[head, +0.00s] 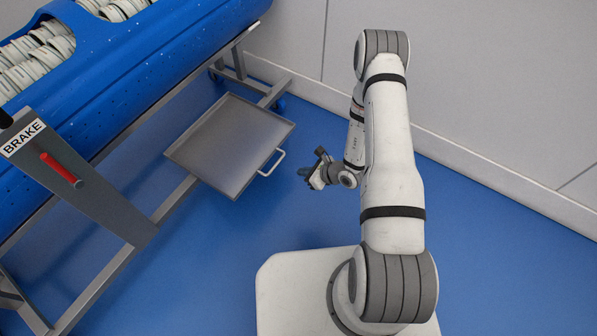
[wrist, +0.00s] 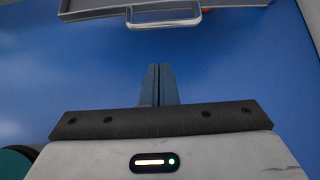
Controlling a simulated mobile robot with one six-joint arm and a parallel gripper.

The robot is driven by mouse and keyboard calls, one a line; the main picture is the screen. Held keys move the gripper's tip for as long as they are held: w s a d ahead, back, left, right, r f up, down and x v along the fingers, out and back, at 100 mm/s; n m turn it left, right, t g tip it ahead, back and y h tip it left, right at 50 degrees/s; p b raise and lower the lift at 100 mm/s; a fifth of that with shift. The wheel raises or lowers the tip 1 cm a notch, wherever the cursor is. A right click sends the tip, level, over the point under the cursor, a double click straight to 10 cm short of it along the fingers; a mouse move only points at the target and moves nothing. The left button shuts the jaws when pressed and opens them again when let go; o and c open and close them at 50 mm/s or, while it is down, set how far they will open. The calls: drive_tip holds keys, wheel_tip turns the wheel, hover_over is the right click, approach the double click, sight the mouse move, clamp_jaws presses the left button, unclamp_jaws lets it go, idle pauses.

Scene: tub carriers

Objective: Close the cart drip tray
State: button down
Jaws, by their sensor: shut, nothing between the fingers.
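The drip tray (head: 228,145) is a shallow grey metal tray low on the cart (head: 150,210). It sticks out from under the cart's frame toward my arm, so it stands open. Its bar handle (head: 272,164) is on the side facing my gripper. In the wrist view the handle (wrist: 163,22) and the tray's front edge (wrist: 95,13) show at the top. My gripper (head: 304,173) is to the right of the handle, apart from it. In the wrist view its fingers (wrist: 158,70) are together, empty, and point toward the handle with blue floor between.
The cart carries a blue tub (head: 130,75) with stacked pale discs (head: 38,58). A red brake lever (head: 60,168) sits beside a BRAKE label at the left. A grey wall (head: 480,90) runs behind. Blue floor (head: 215,260) is clear in front of the tray.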

drive_tip(key=a+r+b+x, duration=0.1)
drive_tip(key=b+x, duration=0.2)
drive_tip(key=x, duration=0.7)
drive_tip(key=shift+w, duration=0.45)
drive_tip(key=shift+a, duration=0.15)
